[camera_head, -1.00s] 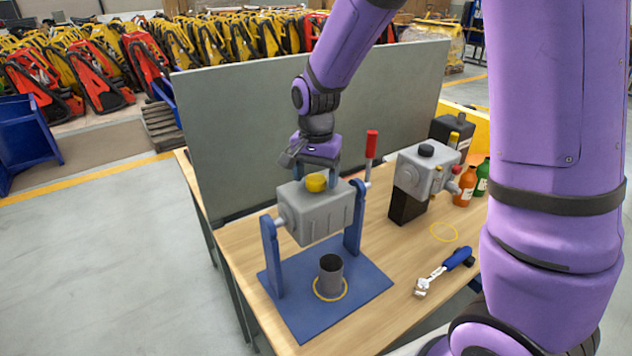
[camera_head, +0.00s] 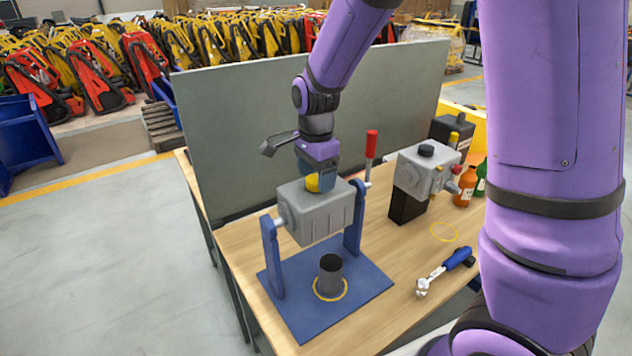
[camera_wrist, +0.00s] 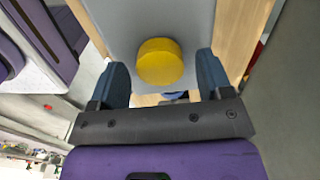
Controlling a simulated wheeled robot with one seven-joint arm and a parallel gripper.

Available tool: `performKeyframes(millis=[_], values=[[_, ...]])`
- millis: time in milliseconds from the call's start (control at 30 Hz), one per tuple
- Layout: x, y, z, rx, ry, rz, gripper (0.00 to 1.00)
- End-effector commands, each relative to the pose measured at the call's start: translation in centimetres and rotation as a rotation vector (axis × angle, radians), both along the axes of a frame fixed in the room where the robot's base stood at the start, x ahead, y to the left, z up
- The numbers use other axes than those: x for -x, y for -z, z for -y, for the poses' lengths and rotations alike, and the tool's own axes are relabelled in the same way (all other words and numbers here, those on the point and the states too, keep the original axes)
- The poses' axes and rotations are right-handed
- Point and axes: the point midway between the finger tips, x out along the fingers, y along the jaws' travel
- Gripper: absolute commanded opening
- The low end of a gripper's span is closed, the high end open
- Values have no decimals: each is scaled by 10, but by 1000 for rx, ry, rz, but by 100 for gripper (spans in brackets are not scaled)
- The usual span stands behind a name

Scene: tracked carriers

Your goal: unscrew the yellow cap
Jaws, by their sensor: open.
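The yellow cap (camera_head: 313,183) sits on top of a grey box-shaped housing (camera_head: 318,213) held between two blue uprights. In the wrist view the cap (camera_wrist: 160,62) lies between the two blue fingers of my gripper (camera_wrist: 162,85), a little ahead of the line of the fingertips. There is a visible gap on each side of it. In the head view my gripper (camera_head: 316,178) is over the cap, pointing down, and partly hides it. My gripper is open and empty.
A red-handled lever (camera_head: 371,145) stands right of the housing. A dark cup (camera_head: 331,270) stands on the blue base plate (camera_head: 365,283). A second grey unit (camera_head: 425,170), bottles (camera_head: 466,187) and a blue-handled wrench (camera_head: 445,270) are on the right. A grey panel (camera_head: 225,130) rises behind.

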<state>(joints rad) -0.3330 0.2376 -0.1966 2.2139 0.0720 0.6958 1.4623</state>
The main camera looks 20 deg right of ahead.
Motion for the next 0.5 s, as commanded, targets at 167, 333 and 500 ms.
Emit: performKeyframes(millis=[167, 333, 500], values=[[0, 0, 0, 0, -1, 0, 42], [0, 0, 0, 0, -1, 0, 34], [0, 0, 0, 0, -78, 0, 34]])
